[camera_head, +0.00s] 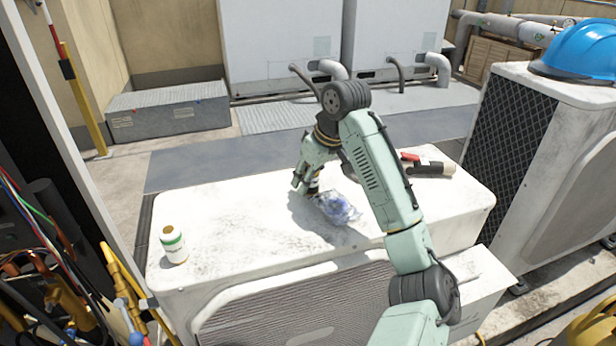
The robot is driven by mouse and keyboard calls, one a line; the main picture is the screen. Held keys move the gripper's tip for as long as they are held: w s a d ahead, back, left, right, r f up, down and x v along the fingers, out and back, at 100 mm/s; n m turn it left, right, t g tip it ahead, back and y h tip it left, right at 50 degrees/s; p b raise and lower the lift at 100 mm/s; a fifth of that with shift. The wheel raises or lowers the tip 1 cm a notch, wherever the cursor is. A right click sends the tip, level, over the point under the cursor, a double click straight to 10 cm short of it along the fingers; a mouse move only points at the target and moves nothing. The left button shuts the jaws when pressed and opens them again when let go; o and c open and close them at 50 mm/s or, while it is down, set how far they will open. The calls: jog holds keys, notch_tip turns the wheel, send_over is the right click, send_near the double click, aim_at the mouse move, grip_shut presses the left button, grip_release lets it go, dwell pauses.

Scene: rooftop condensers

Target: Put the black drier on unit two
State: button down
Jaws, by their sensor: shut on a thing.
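My gripper (306,188) is low over the white top of the near condenser unit (240,215), pointing down. It is shut on a small dark thing (314,188), mostly hidden by the fingers; I cannot tell for sure whether this is the black drier. I cannot tell whether it touches the top. A crumpled clear and blue plastic bag (338,208) lies right beside it. No unit number is readable.
A red thing (409,156) lies by the black cylinder. Another condenser unit (575,88) at the right bears a blue hard hat (580,50). The near top's left-middle is clear.

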jog(key=shift+f, duration=0.1)
jog(key=shift+s+f, duration=0.1)
jog(key=shift+f, duration=0.4)
jog(key=c, duration=1.6)
grip_release()
jog(key=o, duration=0.4)
jog(key=shift+f, duration=0.25)
jog(key=shift+d, duration=0.1)
jog(key=shift+r, duration=0.55)
jog(key=v, duration=1.2)
jog(key=shift+r, duration=0.3)
